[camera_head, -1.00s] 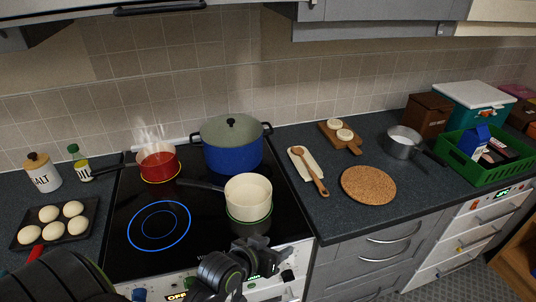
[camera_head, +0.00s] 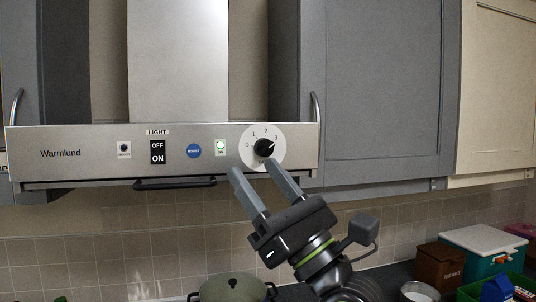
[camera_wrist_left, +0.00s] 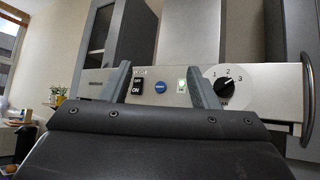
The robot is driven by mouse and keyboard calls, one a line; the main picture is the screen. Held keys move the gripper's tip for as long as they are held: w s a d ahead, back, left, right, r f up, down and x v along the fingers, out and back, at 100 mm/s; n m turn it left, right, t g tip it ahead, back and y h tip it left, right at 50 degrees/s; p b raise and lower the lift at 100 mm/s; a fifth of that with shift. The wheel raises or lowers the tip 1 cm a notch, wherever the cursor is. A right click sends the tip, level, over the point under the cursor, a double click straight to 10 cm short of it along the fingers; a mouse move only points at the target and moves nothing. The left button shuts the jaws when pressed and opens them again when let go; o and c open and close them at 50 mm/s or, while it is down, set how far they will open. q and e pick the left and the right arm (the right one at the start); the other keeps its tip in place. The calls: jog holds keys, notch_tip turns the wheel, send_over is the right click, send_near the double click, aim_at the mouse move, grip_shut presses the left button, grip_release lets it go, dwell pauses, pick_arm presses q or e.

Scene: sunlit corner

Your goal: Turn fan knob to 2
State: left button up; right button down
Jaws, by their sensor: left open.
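The fan knob (camera_head: 264,147) is a black knob on a white round dial at the right end of the range hood's front panel (camera_head: 105,153). The dial carries numbers up to 3. Its pale pointer mark seems to aim up and right, near 3; the exact setting is hard to read. The knob also shows in the left wrist view (camera_wrist_left: 224,87), right of the fingers. In the wrist view the fingers (camera_wrist_left: 158,70) stand left of the knob. My right gripper is not visible.
Left of the knob are a lit green indicator (camera_head: 220,147), a blue round button (camera_head: 194,150) and the light switch (camera_head: 158,152). A black handle bar (camera_head: 175,184) runs under the hood. Grey cabinets (camera_head: 375,90) flank it. The pot lid (camera_head: 232,287) is below.

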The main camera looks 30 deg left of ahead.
pick_arm(q)
notch_tip(320, 180, up, 2)
jog(key=d+n+t+h, duration=0.2)
jog(key=t+h, duration=0.3)
jog(key=h, duration=0.3)
jog(key=m+t+h+p, duration=0.1)
jog(key=t+h+p, duration=0.35)
jog(key=p, duration=0.65)
send_near(268, 149)
jog(key=x, duration=0.8)
jog(key=shift+w+a+r, duration=0.1)
jog(key=shift+a+r, duration=0.1)
jog(key=shift+a, duration=0.05)
jog(key=shift+w+a+f, duration=0.1)
jog(key=shift+w+a, duration=0.3)
jog(key=c, duration=1)
